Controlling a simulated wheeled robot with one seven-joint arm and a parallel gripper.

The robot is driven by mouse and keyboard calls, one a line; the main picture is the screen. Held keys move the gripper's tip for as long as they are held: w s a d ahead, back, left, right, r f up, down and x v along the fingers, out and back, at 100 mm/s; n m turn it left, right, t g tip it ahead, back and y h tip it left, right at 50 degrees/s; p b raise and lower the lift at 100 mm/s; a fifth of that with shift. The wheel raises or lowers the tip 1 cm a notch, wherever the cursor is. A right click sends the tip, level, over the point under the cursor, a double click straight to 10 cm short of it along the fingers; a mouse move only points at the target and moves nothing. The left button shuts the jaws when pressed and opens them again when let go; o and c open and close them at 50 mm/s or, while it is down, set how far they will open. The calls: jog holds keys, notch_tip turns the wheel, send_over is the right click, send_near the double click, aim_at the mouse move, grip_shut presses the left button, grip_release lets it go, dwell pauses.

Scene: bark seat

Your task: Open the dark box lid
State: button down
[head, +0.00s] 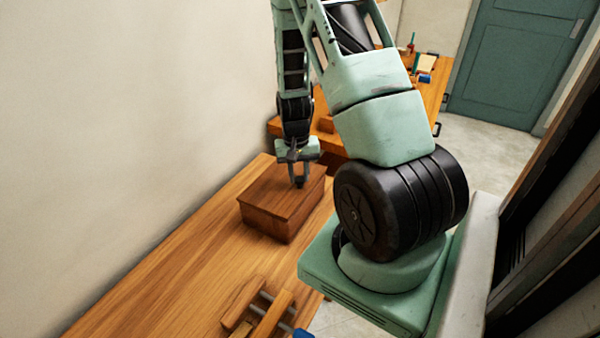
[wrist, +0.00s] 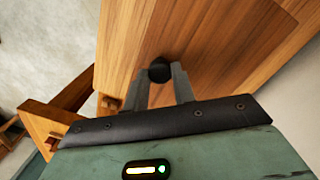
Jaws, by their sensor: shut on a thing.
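The dark box (head: 265,226) is a reddish-brown wooden box on the wooden table, with its lid (head: 277,193) on top. The lid looks down flat, with no gap that I can make out. My gripper (head: 299,184) points down at the lid's far right part. In the wrist view, my gripper (wrist: 164,82) has its two grey fingers on either side of a small dark round knob (wrist: 160,70), shut on it. The fingers partly hide the knob, and the head view does not show it clearly.
The wooden table (head: 150,290) is bare left of the box, along the pale wall (head: 110,110). A wooden clamp-like piece (head: 262,310) lies at the table's near edge. Another wooden bench (head: 425,92) with small items stands behind. A green door (head: 515,60) is at the back right.

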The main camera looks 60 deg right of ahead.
jog(key=shift+w+a+r+g+p, duration=0.1)
jog(key=shift+w+r+g+p, duration=0.15)
jog(key=shift+r+p, duration=0.3)
jog(key=shift+w+r+g+p, duration=0.2)
jog(key=shift+r+g+p, duration=0.05)
jog(key=shift+r+p, duration=0.25)
jog(key=w+r+g+p, duration=0.1)
jog(key=w+r+g, duration=0.1)
jog(key=w, duration=0.5)
jog(key=w+a+r+g+p, duration=0.1)
jog(key=w+r+g, duration=0.1)
jog(key=w, duration=0.5)
jog(key=shift+w+a+r+g, duration=0.15)
jog(key=shift+a+r+g, duration=0.15)
jog(key=shift+r, duration=0.55)
jog(key=c, duration=1.1)
grip_release()
jog(key=shift+c, duration=0.2)
jog(key=shift+d+r, duration=0.1)
jog(key=shift+r, duration=0.15)
